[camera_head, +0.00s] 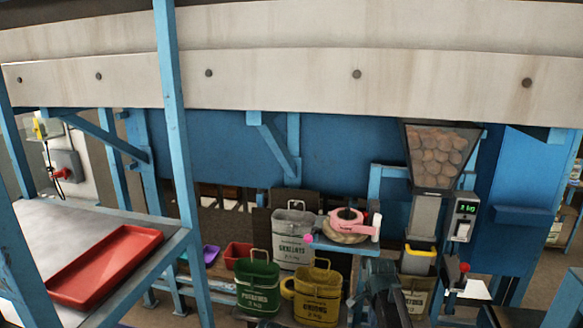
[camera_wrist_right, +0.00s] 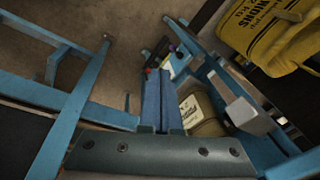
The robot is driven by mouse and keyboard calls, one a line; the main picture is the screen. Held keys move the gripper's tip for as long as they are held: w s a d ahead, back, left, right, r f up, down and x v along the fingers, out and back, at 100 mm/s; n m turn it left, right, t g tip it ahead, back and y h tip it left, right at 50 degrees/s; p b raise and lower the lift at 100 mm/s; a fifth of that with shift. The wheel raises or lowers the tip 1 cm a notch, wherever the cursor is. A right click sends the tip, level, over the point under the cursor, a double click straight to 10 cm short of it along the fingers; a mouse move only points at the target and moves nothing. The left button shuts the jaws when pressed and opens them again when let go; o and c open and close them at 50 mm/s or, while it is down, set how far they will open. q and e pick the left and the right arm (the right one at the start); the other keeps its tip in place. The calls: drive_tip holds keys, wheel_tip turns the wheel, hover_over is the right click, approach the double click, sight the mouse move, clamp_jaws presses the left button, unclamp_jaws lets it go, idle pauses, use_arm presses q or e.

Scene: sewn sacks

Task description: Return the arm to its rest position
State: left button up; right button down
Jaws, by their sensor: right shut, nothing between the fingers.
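My right gripper (camera_head: 378,283) shows dark at the lower middle right of the head view, in front of the sacks and the filling station. In the right wrist view its two fingers (camera_wrist_right: 161,100) lie side by side, shut with nothing between them. It hangs clear of the yellow onions sack (camera_head: 318,292), which also shows at the top right of the wrist view (camera_wrist_right: 280,40). My left gripper is not in view.
A green potatoes sack (camera_head: 257,288) and a grey shallots sack (camera_head: 293,240) stand beside the yellow one. A pink tool (camera_head: 347,221) lies on a blue shelf. A red tray (camera_head: 105,265) is on the left table. Blue frame posts (camera_head: 178,130) bound the space.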

drive_tip(key=s+a+f+n+g+b, duration=0.1)
drive_tip(key=s+a+f+n+b, duration=0.3)
drive_tip(key=s+a+n, duration=0.5)
drive_tip(key=s+a+f+n+g+b, duration=0.1)
drive_tip(key=s+a+f+n+b, duration=0.4)
drive_tip(key=s, duration=1)
drive_tip(key=a+f+n, duration=0.2)
drive_tip(key=a+n, duration=0.2)
drive_tip(key=shift+a, duration=0.3)
